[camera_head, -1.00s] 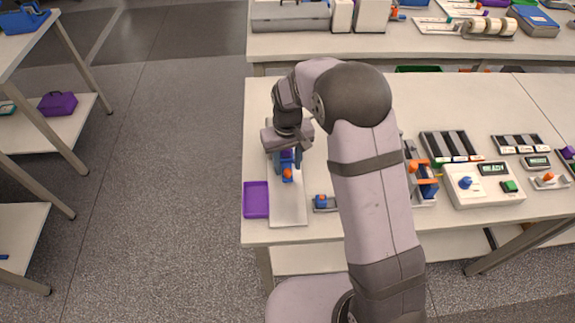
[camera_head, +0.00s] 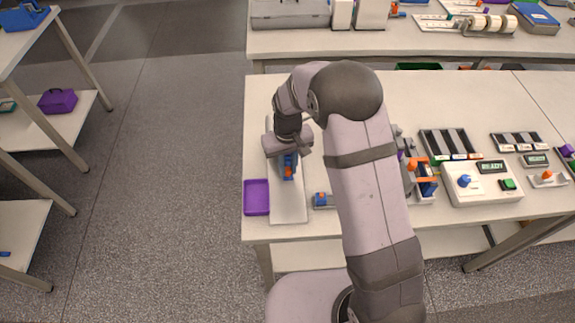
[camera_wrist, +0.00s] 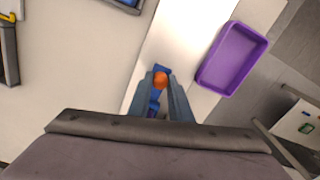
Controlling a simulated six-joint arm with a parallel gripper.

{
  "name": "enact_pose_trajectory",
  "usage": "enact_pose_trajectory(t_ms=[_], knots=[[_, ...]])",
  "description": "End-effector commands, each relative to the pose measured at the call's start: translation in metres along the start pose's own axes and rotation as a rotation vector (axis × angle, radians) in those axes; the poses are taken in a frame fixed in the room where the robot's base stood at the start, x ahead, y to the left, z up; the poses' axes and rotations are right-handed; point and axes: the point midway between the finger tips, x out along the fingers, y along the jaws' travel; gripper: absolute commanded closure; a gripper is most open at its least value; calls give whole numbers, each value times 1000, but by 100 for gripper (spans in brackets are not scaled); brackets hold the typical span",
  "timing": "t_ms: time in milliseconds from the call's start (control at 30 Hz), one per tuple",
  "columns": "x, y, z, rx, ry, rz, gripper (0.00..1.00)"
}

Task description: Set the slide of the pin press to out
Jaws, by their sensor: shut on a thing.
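A blue part with an orange knob (camera_wrist: 160,80) stands over a long pale plate (camera_wrist: 172,45). The same blue part (camera_head: 288,166) shows in the head view at the left end of the bench, over the pale plate (camera_head: 288,208). I take it for the pin press slide, but its labels cannot be read. My gripper (camera_wrist: 164,92) is shut on the blue part, with a finger on each side and the orange knob between the tips. The wrist and fingers hide the far part of the device in the head view.
A purple tray (camera_head: 256,197) lies left of the plate; it also shows in the wrist view (camera_wrist: 232,58). A small blue-topped device (camera_head: 322,200) stands close on the right. Beyond my arm are an orange-handled device (camera_head: 422,178) and a control box (camera_head: 482,182).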

Motion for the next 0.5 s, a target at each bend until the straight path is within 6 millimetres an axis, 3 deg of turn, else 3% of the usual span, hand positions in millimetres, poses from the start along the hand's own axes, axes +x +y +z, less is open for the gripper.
enact_pose_trajectory(t_ms=[500], knots=[[-1,-24,85,-2,-4,0,100]])
